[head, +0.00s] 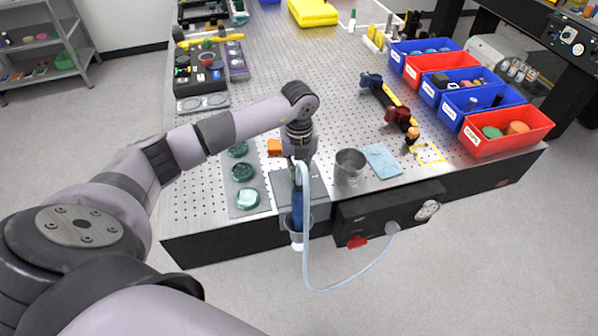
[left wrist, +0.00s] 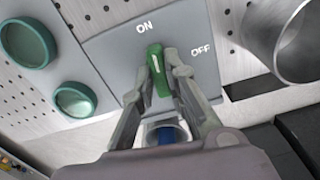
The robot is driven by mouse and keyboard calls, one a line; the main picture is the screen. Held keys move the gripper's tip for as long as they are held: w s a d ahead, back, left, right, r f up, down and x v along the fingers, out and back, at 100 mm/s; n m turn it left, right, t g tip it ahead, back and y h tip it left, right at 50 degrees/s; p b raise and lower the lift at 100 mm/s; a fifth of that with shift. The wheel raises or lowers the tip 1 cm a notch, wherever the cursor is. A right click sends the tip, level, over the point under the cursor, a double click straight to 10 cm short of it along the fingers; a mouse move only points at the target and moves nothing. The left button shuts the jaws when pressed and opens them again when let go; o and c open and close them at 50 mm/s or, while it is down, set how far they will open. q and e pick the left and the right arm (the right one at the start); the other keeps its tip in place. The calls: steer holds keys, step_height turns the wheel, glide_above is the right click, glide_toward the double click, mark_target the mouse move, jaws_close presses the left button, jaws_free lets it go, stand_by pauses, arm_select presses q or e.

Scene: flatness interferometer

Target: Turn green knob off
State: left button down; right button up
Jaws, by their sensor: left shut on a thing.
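The green knob (left wrist: 158,71) is on a grey panel (left wrist: 105,50) marked ON and OFF in white. The knob is upright in the left wrist view, its white line pointing roughly toward the ON label (left wrist: 145,28). The OFF label (left wrist: 201,50) is to the right. My left gripper (left wrist: 155,76) is shut on the knob, one finger on each side. In the head view my left gripper (head: 299,152) reaches down onto the panel (head: 284,184) at the table's front edge. The knob is hidden there. My right gripper is not in view.
A blue-handled tool (head: 297,203) with a pale hose hangs in front of the panel. A metal cup (head: 350,166) stands to the right, a tray of green discs (head: 243,210) to the left. Red and blue bins (head: 507,144) line the right edge of the perforated table.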

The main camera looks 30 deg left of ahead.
arm_select(q)
steer(key=m+b, duration=0.3)
steer(key=m, duration=0.1)
steer(key=shift+f+b, duration=0.2)
steer(key=shift+b, duration=0.1)
steer(key=m+b, duration=0.3)
steer(key=m, duration=0.1)
steer(key=shift+m, duration=0.4)
steer(key=m+b, duration=0.3)
steer(key=m, duration=0.1)
steer(key=shift+r+m+b, duration=0.2)
steer(key=shift+m+b, duration=0.85)
steer(key=shift+m, duration=0.75)
steer(key=c, duration=1.6)
jaws_free()
